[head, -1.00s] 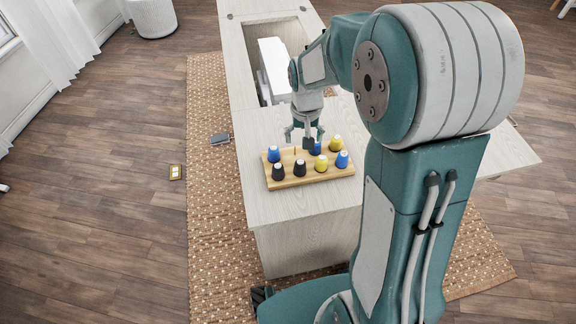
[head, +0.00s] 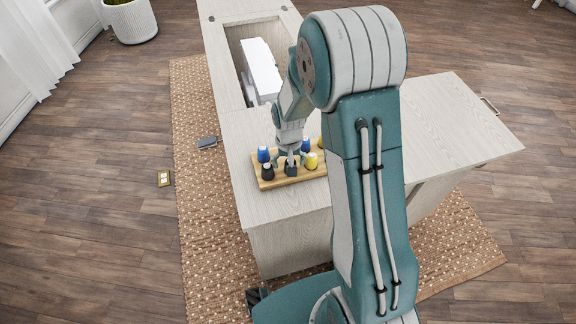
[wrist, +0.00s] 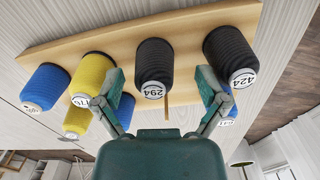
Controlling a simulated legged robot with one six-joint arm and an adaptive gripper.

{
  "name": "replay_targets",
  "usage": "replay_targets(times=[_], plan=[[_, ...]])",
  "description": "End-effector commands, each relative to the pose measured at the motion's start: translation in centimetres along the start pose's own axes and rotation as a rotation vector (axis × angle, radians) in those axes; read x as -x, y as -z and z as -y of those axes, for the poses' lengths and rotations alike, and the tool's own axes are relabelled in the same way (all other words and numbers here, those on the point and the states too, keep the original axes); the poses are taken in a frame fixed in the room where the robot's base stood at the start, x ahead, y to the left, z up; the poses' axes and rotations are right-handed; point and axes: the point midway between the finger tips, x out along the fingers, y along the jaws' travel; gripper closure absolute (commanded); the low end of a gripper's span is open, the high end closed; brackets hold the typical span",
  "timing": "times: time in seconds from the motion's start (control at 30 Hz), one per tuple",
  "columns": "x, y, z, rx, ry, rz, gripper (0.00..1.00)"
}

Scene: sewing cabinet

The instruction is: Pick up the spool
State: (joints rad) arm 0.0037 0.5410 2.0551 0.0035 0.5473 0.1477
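Several spools stand on a wooden board (head: 262,184) on the cabinet top. In the wrist view, a black spool marked 294 (wrist: 155,62) is in the middle, between the two fingers of my gripper (wrist: 162,82). The fingers are open, with a gap on each side of this spool. A second black spool marked 424 (wrist: 230,55) stands to the right, close to the right finger. A yellow spool (wrist: 92,75) and a blue spool (wrist: 45,86) stand to the left. In the head view, my gripper (head: 289,160) is low over the board, around a black spool (head: 291,170).
A bare wooden peg (wrist: 166,106) sticks up by the spool marked 294. Another yellow spool (wrist: 76,121) stands at the left in the wrist view. A white machine (head: 262,70) sits in the cabinet's opening behind. The cabinet top (head: 440,125) at right is clear.

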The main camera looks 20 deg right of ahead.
Motion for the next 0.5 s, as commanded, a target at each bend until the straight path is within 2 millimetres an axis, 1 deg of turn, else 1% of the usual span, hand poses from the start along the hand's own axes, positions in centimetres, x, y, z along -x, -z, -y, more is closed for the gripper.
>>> replay_targets(times=[0.07,0.23,0.27,0.3,0.33,0.37,0.4,0.43,0.47,0.5], plan=[[-0.28,0.03,-0.11,-0.002,0.001,-0.001,0.09],[-0.26,0.01,0.11,-0.001,-0.001,-0.003,0.09],[-0.26,0.01,0.13,-0.002,-0.002,-0.003,0.14],[-0.25,0.01,0.14,-0.001,-0.002,-0.002,0.31],[-0.25,0.01,0.15,-0.001,-0.002,-0.002,0.44],[-0.25,0.01,0.15,-0.001,-0.002,-0.002,0.52],[-0.24,0.01,0.17,-0.001,-0.002,-0.003,0.65],[-0.24,0.01,0.18,-0.001,-0.002,-0.003,0.73],[-0.24,0.01,0.17,-0.001,-0.002,-0.002,0.76],[-0.25,0.01,0.16,-0.001,-0.002,-0.002,0.77]])
